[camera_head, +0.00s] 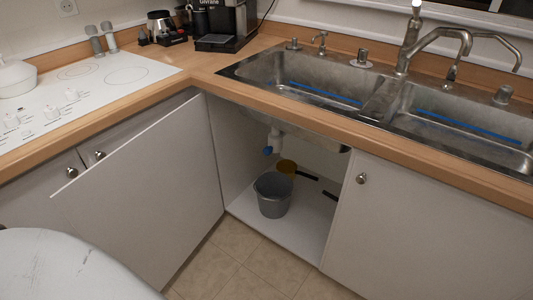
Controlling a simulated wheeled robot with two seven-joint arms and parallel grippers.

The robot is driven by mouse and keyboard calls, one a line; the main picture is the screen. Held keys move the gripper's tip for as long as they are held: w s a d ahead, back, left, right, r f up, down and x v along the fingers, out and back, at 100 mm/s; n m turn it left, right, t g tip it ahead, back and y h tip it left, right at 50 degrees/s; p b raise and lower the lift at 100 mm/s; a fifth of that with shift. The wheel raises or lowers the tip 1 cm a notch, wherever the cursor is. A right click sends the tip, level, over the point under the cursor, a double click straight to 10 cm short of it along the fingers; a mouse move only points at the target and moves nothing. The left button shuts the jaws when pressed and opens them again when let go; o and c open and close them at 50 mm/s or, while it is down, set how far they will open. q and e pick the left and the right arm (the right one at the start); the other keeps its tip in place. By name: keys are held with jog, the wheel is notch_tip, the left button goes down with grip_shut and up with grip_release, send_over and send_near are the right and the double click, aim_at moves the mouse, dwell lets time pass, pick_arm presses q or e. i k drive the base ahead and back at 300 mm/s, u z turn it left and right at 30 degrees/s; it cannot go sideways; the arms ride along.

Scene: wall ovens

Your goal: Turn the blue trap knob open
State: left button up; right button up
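The blue trap knob (267,150) is small and sits on the white drain pipe (275,137) inside the open cabinet under the sink. It is in view and nothing covers it, but it is too small to tell how far it is turned. Neither of my grippers is in view. A pale rounded surface, possibly part of my own body, fills the lower left corner.
The open cabinet door (150,200) stands out at left. The right door (415,235) is shut. Tiled floor (240,265) in front is clear.

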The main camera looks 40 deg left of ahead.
aim_at(268, 151)
jog(key=u, duration=0.3)
jog(key=i, duration=0.7)
jog(key=u, duration=1.2)
jog(key=i, duration=0.85)
jog(key=u, duration=0.8)
